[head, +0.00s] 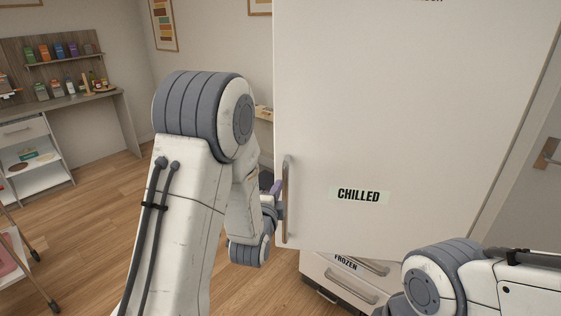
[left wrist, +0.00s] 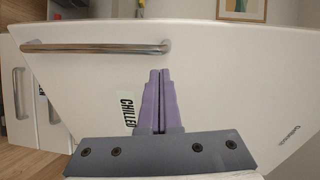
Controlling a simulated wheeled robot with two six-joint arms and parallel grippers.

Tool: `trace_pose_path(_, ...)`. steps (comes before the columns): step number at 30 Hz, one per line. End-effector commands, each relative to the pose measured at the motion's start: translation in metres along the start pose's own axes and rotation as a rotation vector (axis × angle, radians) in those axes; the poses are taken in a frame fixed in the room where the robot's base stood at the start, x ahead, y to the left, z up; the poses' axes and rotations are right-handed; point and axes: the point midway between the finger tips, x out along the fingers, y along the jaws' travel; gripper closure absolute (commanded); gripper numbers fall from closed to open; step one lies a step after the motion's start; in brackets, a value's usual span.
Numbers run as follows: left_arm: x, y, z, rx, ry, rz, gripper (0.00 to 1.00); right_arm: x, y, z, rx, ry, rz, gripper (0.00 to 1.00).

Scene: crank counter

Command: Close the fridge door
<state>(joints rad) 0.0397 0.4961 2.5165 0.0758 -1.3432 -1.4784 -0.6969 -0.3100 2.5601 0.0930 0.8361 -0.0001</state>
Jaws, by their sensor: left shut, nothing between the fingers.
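The white fridge door (head: 400,110) fills the right half of the head view, with a CHILLED label (head: 358,194) and an upright metal handle (head: 287,200) near its left edge. It appears to stand out in front of the drawers below. My left gripper (head: 277,188) is at the door's left edge beside the handle, partly hidden by my arm. In the left wrist view its purple fingers (left wrist: 161,73) are shut and empty in front of the door (left wrist: 215,60), near the handle (left wrist: 95,47). I cannot tell whether they touch it. My right gripper is out of view.
Drawers marked FROZEN (head: 345,263) with metal handles sit below the door. A desk with shelves (head: 70,105) stands at the back left. A cart (head: 20,260) is at the left edge. The wooden floor (head: 95,220) between is clear.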

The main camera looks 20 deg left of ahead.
Motion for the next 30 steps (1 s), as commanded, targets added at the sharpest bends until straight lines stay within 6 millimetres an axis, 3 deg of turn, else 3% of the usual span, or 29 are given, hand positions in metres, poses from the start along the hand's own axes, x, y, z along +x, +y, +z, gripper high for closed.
trace_pose_path(3, 0.001, -0.006, 0.017, 0.074, -0.033, -0.072, 1.0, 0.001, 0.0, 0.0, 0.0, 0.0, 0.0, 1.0)
trace_pose_path(8, 0.009, -0.013, 0.022, 0.104, -0.042, -0.103, 1.0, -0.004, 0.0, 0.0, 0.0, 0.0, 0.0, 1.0)
trace_pose_path(24, 0.109, -0.026, 0.024, 0.1, -0.041, -0.101, 1.0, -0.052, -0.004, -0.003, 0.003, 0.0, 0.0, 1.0)
trace_pose_path(30, 0.132, -0.026, 0.025, 0.1, -0.04, -0.102, 1.0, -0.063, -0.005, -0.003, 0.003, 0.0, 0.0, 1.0)
